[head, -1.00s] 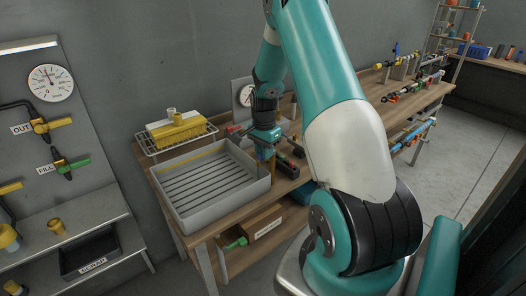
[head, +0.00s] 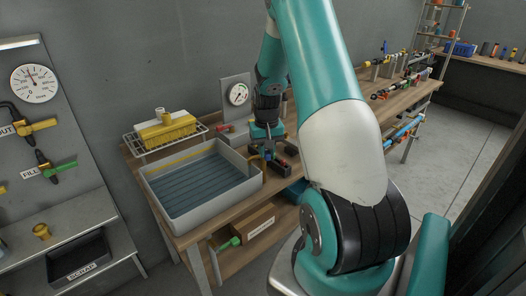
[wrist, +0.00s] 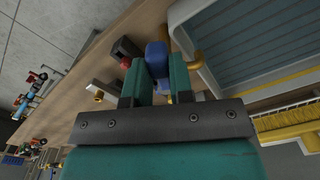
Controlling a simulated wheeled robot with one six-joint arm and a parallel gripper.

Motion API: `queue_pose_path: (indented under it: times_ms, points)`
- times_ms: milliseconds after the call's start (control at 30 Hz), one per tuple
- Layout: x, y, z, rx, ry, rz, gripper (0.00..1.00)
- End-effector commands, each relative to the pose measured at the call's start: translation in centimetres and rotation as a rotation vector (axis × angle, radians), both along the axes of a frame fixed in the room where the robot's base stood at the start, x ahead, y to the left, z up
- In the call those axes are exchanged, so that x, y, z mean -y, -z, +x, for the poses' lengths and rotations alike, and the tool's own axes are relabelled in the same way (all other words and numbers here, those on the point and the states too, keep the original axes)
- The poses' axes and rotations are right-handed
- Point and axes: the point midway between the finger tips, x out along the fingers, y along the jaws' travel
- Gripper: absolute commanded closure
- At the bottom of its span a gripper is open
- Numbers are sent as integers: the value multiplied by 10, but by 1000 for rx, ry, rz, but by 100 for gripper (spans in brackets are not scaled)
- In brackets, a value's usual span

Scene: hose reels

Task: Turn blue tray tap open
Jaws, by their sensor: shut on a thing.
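The blue tap handle (wrist: 157,58) sits between the two teal fingers of my gripper (wrist: 155,72) in the wrist view. My gripper is shut on it. A brass spout (wrist: 191,48) curves beside it toward the tray (wrist: 184,12). In the head view the tray (head: 238,196) is grey-walled, and its ribbed floor looks blue, as if under water. My gripper (head: 264,152) is low beside the tray's right edge there, and the arm partly hides the tap.
A black fitting with a red part (wrist: 125,50) is close beside my gripper. A gauge (head: 238,95) is behind. A labelled wooden box (head: 246,226) is on the shelf below.

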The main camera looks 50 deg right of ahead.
Motion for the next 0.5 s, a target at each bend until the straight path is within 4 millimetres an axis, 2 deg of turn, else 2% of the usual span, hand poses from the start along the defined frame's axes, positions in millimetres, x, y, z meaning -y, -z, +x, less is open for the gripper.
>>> queue_pose_path:
  times_ms: [200,500]
  points:
    - [7,0,-4,1,-175,-2,100]
    - [13,-1,-7,1,-342,-2,100]
